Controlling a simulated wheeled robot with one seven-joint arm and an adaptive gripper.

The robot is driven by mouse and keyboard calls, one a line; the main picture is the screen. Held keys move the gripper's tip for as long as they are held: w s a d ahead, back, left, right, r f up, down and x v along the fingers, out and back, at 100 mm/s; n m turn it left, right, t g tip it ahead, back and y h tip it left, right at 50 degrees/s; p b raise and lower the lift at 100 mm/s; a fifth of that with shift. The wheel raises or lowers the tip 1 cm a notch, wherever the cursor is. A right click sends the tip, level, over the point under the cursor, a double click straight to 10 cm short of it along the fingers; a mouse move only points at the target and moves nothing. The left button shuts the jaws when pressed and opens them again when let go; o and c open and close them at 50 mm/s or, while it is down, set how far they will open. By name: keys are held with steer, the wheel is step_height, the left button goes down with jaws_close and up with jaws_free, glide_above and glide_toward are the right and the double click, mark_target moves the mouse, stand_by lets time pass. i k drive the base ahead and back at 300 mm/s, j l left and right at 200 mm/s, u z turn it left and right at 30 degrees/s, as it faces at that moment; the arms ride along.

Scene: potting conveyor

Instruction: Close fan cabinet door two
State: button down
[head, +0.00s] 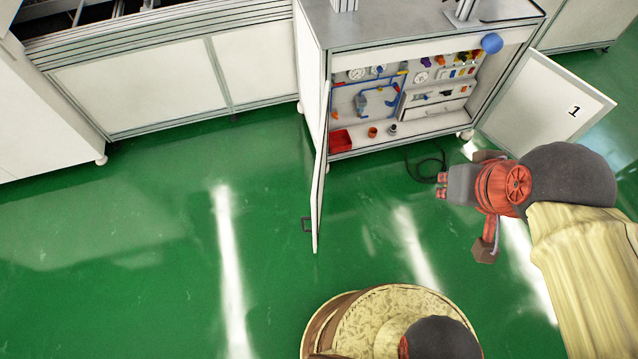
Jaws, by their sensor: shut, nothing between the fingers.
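The cabinet (438,140) stands at the upper right with both doors swung open. The left door (319,185) is seen nearly edge-on, standing out from the cabinet's left side, with a dark handle (306,224) on its left, outer face. No number shows on it; the other door carries a "1", so this appears to be door two. My gripper (442,185) is shut and empty, pointing left above the floor. In the picture it is to the right of the left door, between the two doors, with a clear gap to it.
The right door (545,103), marked "1", stands open behind my gripper. Gauges, blue tubing and a red bin (341,141) show inside the cabinet. A black cable (425,168) lies on the floor before it. A blue ball (491,43) shows at its top edge. Green floor is clear to the left.

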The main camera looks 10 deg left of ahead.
mark_target(315, 175)
steer(key=j+z, duration=0.3)
steer(key=j, duration=1.5)
steer(key=i+l, duration=0.1)
steer(key=l, duration=1)
